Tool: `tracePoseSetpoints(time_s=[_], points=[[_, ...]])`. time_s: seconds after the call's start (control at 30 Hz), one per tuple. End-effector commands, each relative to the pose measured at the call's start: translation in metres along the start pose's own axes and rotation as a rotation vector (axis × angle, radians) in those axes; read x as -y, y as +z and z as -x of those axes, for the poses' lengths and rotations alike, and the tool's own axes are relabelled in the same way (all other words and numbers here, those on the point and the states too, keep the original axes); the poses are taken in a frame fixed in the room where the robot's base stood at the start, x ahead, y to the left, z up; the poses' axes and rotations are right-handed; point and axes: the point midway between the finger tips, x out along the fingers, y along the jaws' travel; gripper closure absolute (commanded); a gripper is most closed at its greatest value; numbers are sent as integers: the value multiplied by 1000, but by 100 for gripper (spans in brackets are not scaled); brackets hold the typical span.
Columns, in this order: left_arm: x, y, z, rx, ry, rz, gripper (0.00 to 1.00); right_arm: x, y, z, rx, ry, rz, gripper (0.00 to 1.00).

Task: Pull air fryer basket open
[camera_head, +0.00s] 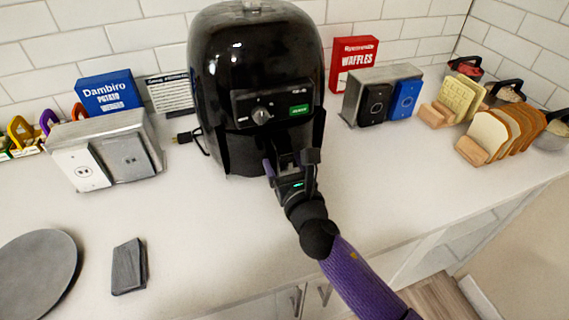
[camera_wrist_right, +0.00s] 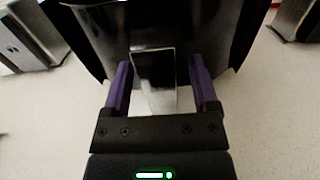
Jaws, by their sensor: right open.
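The black air fryer (camera_head: 262,62) stands on the white counter against the tiled wall, with a knob and a green-lit panel on its front. Its basket front (camera_wrist_right: 105,35) fills the upper part of the right wrist view, with a glossy upright handle (camera_wrist_right: 153,78) sticking out. My right gripper (camera_head: 288,160) is at the handle; in the right wrist view its two purple fingers (camera_wrist_right: 160,85) are open on either side of the handle, with visible gaps. The basket appears closed in the head view. My left gripper is not in view.
Outlet boxes stand left (camera_head: 118,155) and right (camera_head: 382,93) of the fryer. A red waffles box (camera_head: 354,62) and a blue potato box (camera_head: 108,92) stand behind. Bread slices in a wooden rack (camera_head: 475,148) are at the right. A grey plate (camera_head: 38,275) and a dark block (camera_head: 129,267) lie front left. The front middle counter is clear.

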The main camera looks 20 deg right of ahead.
Motion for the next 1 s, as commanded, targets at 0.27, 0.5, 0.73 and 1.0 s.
tracePoseSetpoints(time_s=[0.27,0.5,0.73,1.0], points=[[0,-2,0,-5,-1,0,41,0,0,0,0,0,-1,45],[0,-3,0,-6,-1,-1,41,0,0,0,0,0,-1,96],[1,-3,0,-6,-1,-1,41,0,0,0,0,0,-1,100],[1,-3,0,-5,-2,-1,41,0,0,0,0,0,-1,100]])
